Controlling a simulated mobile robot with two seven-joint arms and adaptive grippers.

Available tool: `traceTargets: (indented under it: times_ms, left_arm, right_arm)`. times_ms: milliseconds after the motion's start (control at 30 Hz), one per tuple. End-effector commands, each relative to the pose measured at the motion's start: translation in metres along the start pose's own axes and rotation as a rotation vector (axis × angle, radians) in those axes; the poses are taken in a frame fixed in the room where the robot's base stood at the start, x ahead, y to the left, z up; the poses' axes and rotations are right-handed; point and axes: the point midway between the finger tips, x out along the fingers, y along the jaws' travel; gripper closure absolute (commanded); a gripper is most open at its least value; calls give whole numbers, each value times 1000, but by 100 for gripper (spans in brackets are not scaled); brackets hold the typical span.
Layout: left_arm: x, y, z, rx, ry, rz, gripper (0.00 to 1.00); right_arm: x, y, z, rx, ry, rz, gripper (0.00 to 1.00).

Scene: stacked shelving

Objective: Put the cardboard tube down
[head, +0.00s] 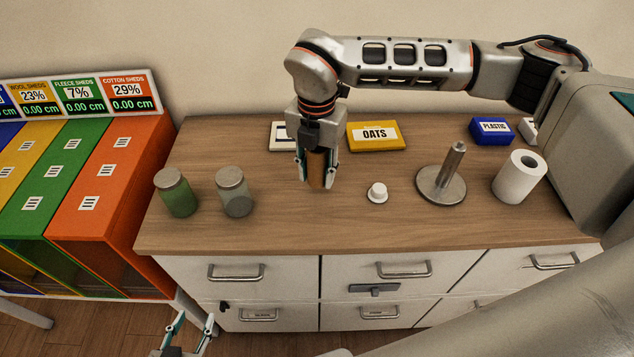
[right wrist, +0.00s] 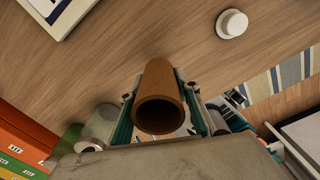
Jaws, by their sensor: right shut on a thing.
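The brown cardboard tube (head: 317,169) is upright between the fingers of my right gripper (head: 316,180), over the wooden countertop (head: 275,225). Its open end faces the camera in the right wrist view (right wrist: 160,112), with a gripper finger on each side. I cannot tell whether the tube's lower end touches the countertop. My left gripper (head: 194,322) is low at the bottom of the head view, in front of the drawers, with its fingers apart and nothing between them.
Two jars (head: 176,192) (head: 234,192) stand left of the tube. A white knob-like piece (head: 377,192), a metal holder (head: 442,185) and a paper roll (head: 519,177) stand to the right. The yellow OATS box (head: 376,136) and a white-framed item (head: 283,136) lie behind. The front middle is clear.

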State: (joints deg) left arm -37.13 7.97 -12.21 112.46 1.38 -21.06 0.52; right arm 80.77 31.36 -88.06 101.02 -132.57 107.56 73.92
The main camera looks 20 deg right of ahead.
Motion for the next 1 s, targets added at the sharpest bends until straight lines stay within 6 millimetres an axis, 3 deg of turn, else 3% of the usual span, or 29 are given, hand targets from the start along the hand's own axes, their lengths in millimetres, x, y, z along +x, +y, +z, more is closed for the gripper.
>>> traceTargets:
  times_ms: [400,767,800,867,1000]
  left_arm:
    - [-3,-1,-3,0,-1,0,60]
    - [-1,0,0,0,-2,0,60]
    - [0,0,0,0,-2,0,60]
    - [-1,0,0,0,-3,0,60]
    - [-1,0,0,0,-3,0,60]
  right_arm:
    - [43,-1,0,0,0,-2,88]
    - [48,0,0,-1,0,-1,88]
    - [48,0,0,-1,0,-1,66]
    - [48,0,0,-1,0,-1,52]
    - [47,0,0,-1,0,-1,52]
